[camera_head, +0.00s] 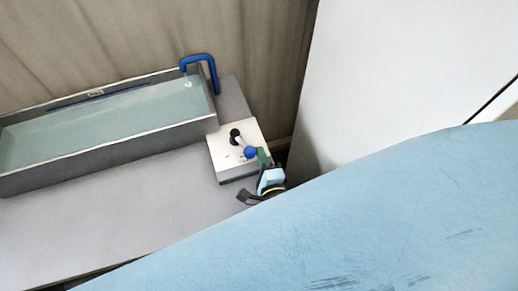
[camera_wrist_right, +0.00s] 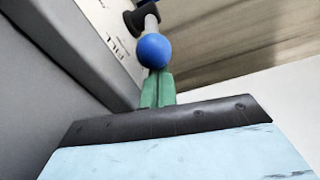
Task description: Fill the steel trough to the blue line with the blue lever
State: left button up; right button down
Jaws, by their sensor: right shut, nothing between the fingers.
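The steel trough (camera_head: 110,158) holds pale water (camera_head: 105,122). A dark blue line (camera_head: 65,103) shows on its back inner wall, close above the water; the exact gap is too small to tell. The blue spout (camera_head: 210,68) bends over the trough's right end, with a small white mark on the water below it. The lever's blue ball (camera_head: 250,153) leans from a black pivot toward my right gripper (camera_head: 263,157). In the wrist view the green fingers (camera_wrist_right: 157,88) are shut and empty, right at the blue ball (camera_wrist_right: 154,50); contact is unclear. My left gripper is out of view.
The lever stands on a white box (camera_head: 222,160) at the trough's right end, on a grey bench (camera_head: 110,220). A brown curtain (camera_head: 130,30) hangs behind. A white panel (camera_head: 400,70) stands at right. My blue arm covers the lower right.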

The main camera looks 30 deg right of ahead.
jog(key=shift+s+a, duration=0.15)
jog(key=shift+a, duration=0.4)
jog(key=shift+s+a, duration=0.15)
jog(key=shift+a, duration=0.4)
jog(key=b+v, duration=0.1)
jog(key=v, duration=1.2)
jog(key=shift+s, duration=0.2)
